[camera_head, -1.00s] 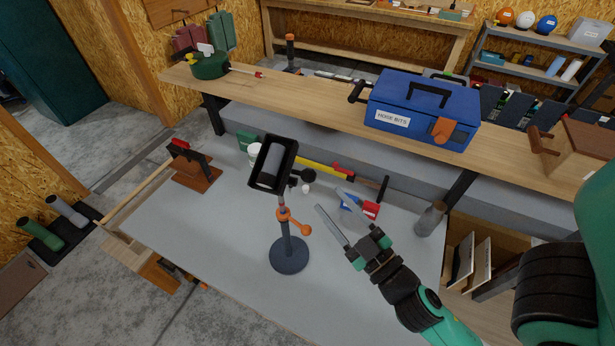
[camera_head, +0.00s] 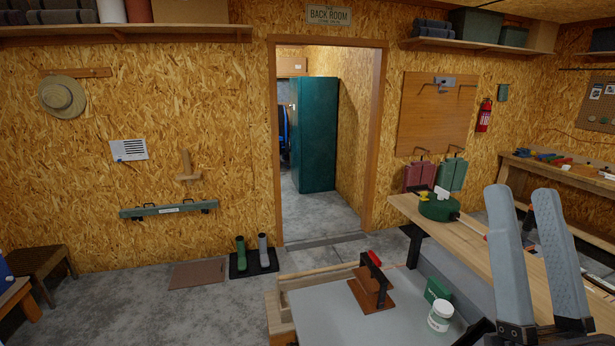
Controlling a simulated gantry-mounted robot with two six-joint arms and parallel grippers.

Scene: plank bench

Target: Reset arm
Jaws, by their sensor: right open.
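My right gripper (camera_head: 535,250) shows large and close at the lower right. Its two grey fingers point up and stand apart with nothing between them. The fingers cover part of the plank bench (camera_head: 465,248) behind them. My left gripper is not in view.
The grey worktop (camera_head: 330,318) at the bottom holds a red-handled clamp on a brown base (camera_head: 372,285), a green box (camera_head: 438,290) and a white tub (camera_head: 440,316). A green round object (camera_head: 438,207) sits on the bench. Open floor leads to a doorway (camera_head: 325,120).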

